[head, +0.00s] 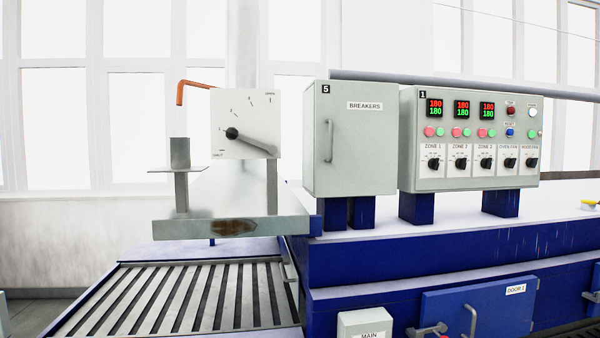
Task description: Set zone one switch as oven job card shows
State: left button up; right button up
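The zone one switch (433,164) is a black rotary knob on a white plate labelled ZONE 1. It is the leftmost of the row of knobs on the grey control panel (530,182) marked 1. Its exact pointer position is too small to tell. Above it are a pink and a green button and a display (434,107) reading 180 in red over 180 in green. No oven job card can be made out. Neither of my grippers is in view.
A grey BREAKERS cabinet (357,150) stands shut left of the panel. A white dial plate with a lever (246,124) and an orange pipe (193,87) are further left, above a slatted roller conveyor (180,298). A blue door labelled DOOR 1 (480,305) is below.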

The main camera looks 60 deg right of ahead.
aim_at(433, 163)
jog(key=l+z, duration=0.15)
jog(key=z, duration=0.25)
jog(key=l+z, duration=0.2)
jog(key=z, duration=0.2)
jog(key=k, duration=0.05)
